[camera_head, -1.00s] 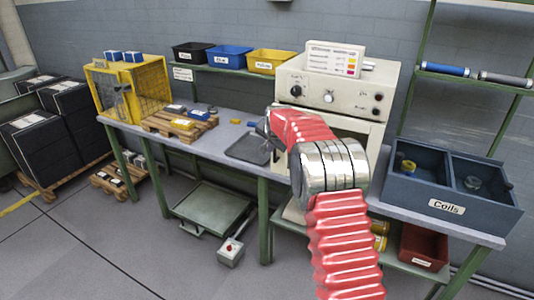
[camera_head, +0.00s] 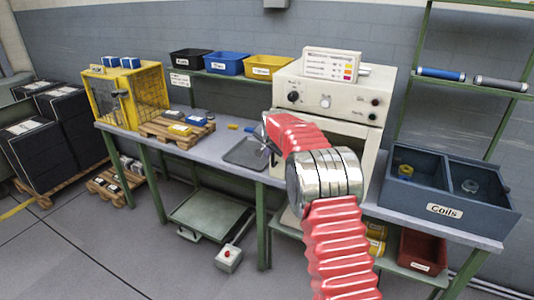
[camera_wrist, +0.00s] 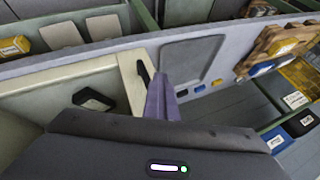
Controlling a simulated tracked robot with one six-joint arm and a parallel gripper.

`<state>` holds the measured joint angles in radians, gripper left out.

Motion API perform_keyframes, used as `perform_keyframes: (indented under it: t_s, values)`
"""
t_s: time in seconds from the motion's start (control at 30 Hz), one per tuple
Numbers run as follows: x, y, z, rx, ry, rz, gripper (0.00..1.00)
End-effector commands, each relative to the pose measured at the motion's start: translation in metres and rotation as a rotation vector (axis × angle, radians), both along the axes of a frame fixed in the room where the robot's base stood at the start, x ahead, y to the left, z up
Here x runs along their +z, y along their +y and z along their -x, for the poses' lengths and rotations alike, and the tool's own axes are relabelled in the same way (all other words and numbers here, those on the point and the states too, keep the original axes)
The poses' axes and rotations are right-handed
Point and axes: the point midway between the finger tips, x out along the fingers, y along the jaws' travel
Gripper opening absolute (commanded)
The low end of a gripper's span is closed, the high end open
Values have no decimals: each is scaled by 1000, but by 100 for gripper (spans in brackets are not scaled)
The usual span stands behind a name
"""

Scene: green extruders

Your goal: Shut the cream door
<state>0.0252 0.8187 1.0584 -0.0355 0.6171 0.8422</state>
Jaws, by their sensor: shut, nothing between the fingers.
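The cream oven (camera_head: 333,103) stands on the grey bench, with knobs on its upper front. Its cream door (camera_head: 288,162) is largely hidden behind my red arm in the head view, so its angle is hard to read there. In the wrist view a cream frame (camera_wrist: 130,80) with a black bar handle (camera_wrist: 145,72) shows beside my fingers. My gripper (camera_head: 267,138) is at the oven's front left, above the bench. Its purple fingers (camera_wrist: 160,98) are together and empty, close to the handle and cream frame; contact cannot be told.
A dark flat tray (camera_head: 246,152) lies left of the oven. A small wooden pallet (camera_head: 177,132) and a yellow cage (camera_head: 127,95) are farther left. A blue-grey coils bin (camera_head: 445,190) stands right of the oven. Open floor lies in front of the bench.

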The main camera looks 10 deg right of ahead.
Motion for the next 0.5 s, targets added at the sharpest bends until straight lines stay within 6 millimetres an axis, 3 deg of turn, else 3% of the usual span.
perform_keyframes:
  t_s: [0.27,0.5]
  values:
    - [-1,7,23,-7,11,4,0]
    - [33,33,32,-4,6,2,0]
